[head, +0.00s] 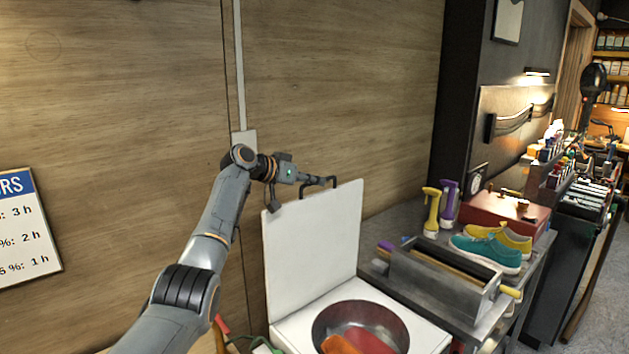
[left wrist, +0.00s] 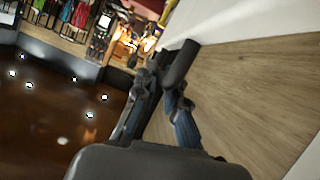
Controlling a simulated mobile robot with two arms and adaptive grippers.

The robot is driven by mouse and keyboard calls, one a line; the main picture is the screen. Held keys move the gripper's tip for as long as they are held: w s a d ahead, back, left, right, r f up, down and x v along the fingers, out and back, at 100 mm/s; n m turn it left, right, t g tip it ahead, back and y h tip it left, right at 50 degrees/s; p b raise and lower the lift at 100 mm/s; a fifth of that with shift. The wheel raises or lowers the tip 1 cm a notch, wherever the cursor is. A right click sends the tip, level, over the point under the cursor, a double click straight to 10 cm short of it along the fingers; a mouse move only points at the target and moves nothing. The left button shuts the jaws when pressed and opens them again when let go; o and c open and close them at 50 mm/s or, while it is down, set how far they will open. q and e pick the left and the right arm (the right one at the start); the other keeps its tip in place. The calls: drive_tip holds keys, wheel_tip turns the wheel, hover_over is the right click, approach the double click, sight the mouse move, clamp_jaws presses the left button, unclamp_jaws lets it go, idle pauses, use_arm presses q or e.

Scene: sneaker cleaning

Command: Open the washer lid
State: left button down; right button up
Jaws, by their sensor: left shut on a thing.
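The washer is a white box (head: 432,335) with a round metal drum (head: 322,318) in its top. Its white lid (head: 310,245) stands upright along the left back side of the opening. A dark handle (head: 304,187) sits at the lid's top edge. My left gripper (head: 325,181) is shut on this handle. In the left wrist view, the fingers (left wrist: 160,88) close around the dark handle (left wrist: 181,62), with the white lid (left wrist: 225,18) beyond. My right gripper is out of view.
Orange and red items (head: 345,345) lie in the drum. A wooden wall (head: 340,80) rises close behind the lid.

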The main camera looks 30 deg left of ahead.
use_arm(q)
drive_tip(key=c, duration=1.4)
unclamp_jaws()
drive_tip(key=shift+f, duration=0.35)
drive_tip(key=shift+w+a, duration=0.1)
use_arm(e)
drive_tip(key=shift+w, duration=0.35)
use_arm(q)
drive_tip(key=shift+r, duration=0.1)
drive_tip(key=v, duration=1.2)
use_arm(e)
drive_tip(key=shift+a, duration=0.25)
